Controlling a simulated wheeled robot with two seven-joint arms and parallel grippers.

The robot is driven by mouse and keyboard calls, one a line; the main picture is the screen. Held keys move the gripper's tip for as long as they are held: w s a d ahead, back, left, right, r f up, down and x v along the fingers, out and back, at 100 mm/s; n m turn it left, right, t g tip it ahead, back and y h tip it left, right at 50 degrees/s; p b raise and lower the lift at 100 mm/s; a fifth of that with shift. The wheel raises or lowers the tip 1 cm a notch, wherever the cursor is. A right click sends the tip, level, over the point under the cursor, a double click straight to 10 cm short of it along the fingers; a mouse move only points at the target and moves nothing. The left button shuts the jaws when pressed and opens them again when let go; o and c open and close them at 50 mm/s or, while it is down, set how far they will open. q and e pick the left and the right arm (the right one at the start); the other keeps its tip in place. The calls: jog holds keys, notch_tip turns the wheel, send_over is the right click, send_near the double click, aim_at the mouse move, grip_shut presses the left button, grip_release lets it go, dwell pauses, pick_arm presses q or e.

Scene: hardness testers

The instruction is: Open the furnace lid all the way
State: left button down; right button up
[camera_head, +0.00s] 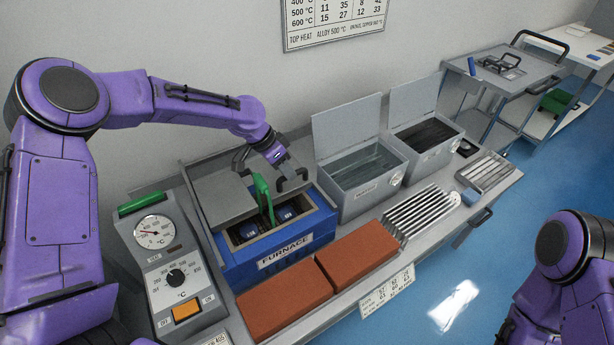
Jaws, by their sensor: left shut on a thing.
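The blue furnace (232,273) stands on the bench with a "FURNACE" label on its front. Its grey lid (222,200) is raised at the back, and the front of the opening is uncovered, showing dark blue things (285,214) inside. A green handle (262,190) stands at the lid's right part. My left gripper (268,180) reaches over the furnace from behind and is shut on the green handle; its fingers partly hide the lid. How far the lid is tilted is hard to tell. My right arm shows at the lower right, but its gripper is out of view.
A control panel with a gauge (154,232) stands left of the furnace. Red-brown bricks (357,255) lie in front. Two grey tanks with raised lids (346,131) stand close on the right. Metal rods (422,211) lie on the bench farther right.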

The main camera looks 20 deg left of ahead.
pick_arm(q)
jog(key=w+a, duration=0.2)
jog(key=a, duration=0.1)
jog(key=w+a, duration=0.3)
jog(key=shift+w+a, duration=0.1)
jog(key=c, duration=1.2)
grip_release()
jog(key=shift+o, duration=0.7)
jog(key=shift+w, duration=0.1)
jog(key=b+v, duration=0.1)
jog(key=v, duration=0.9)
jog(key=shift+r, duration=0.25)
